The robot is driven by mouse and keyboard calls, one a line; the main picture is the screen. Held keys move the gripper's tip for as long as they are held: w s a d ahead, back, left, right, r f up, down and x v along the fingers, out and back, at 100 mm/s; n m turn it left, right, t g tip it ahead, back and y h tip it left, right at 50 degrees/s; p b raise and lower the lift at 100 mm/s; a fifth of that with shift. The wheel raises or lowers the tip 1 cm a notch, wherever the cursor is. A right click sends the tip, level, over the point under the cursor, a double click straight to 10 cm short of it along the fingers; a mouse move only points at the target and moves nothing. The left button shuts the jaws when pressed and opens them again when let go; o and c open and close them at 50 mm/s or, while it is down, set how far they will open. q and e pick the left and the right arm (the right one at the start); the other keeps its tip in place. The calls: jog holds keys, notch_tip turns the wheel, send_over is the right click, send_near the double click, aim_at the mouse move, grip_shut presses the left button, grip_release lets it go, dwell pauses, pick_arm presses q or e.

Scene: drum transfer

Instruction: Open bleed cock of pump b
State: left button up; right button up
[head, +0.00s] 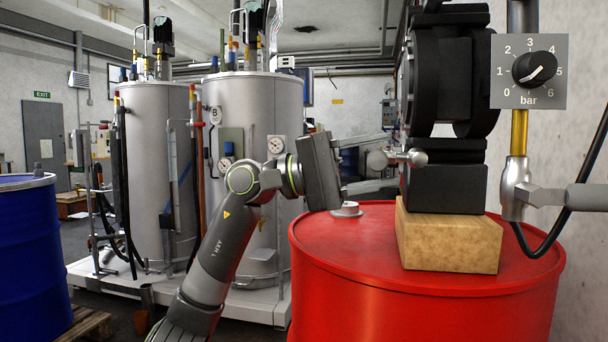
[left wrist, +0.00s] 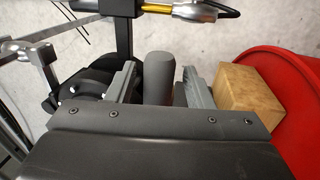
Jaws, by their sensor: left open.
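A black pump (head: 447,85) stands on a wooden block (head: 450,236) on top of the red drum (head: 420,290). No letter is readable on the pump. A small metal cock (head: 412,157) sticks out of its left side, with a rounded grey knob (head: 377,160) at its outer end. My left gripper (head: 390,161) is open, with one finger above the knob and one below it. In the left wrist view, a grey cylinder (left wrist: 158,77) stands between the open fingers of my left gripper (left wrist: 161,88), with gaps visible. My right gripper is not in view.
A bar dial (head: 528,70) is to the right of the pump, above a metal fitting (head: 515,187) with a cable. A blue drum (head: 28,255) stands at the left. Grey tanks (head: 155,150) with pipes and gauges fill the back left. A small cap (head: 347,209) sits on the red drum.

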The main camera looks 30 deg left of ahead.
pick_arm(q)
jog(key=b+v, duration=0.3)
jog(key=v, duration=1.4)
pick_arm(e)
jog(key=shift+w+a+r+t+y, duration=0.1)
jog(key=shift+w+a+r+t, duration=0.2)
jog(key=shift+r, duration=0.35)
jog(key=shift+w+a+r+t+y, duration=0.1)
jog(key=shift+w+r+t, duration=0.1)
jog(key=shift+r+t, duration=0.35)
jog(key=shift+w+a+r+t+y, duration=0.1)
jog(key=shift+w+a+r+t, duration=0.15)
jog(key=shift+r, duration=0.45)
pick_arm(q)
jog(key=shift+f, duration=0.1)
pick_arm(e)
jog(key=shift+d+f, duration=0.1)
